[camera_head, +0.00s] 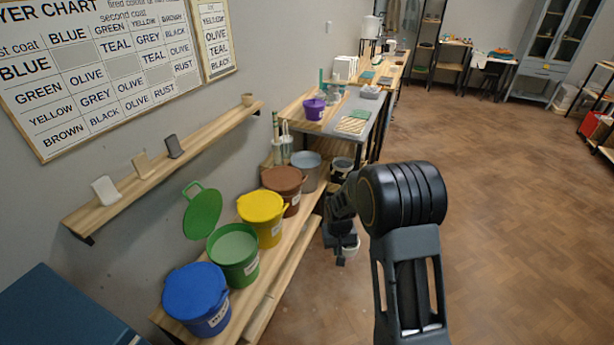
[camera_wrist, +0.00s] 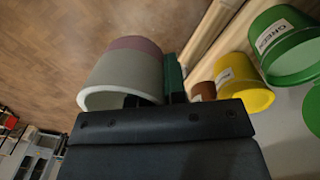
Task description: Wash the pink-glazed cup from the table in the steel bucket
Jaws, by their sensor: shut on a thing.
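My gripper (camera_head: 342,238) hangs low in front of the bucket bench, partly hidden by my arm in the head view. It is shut on a cup (camera_wrist: 122,80), which shows large in the wrist view. The cup is pale grey with a dull pink band at its far end, and its pale rim is nearest the wrist. In the head view only a small pale part of the cup (camera_head: 351,247) shows beside the jaws. The grey steel bucket (camera_head: 309,173) stands at the far end of the bucket row, open at the top. Its contents cannot be told.
The bench holds a blue lidded bucket (camera_head: 197,298), an open green one (camera_head: 234,254) with its lid (camera_head: 203,210) raised, a yellow one (camera_head: 262,215) and a brown one (camera_head: 285,187). A table (camera_head: 378,112) with a purple pot (camera_head: 314,109) stands beyond. Floor at right is clear.

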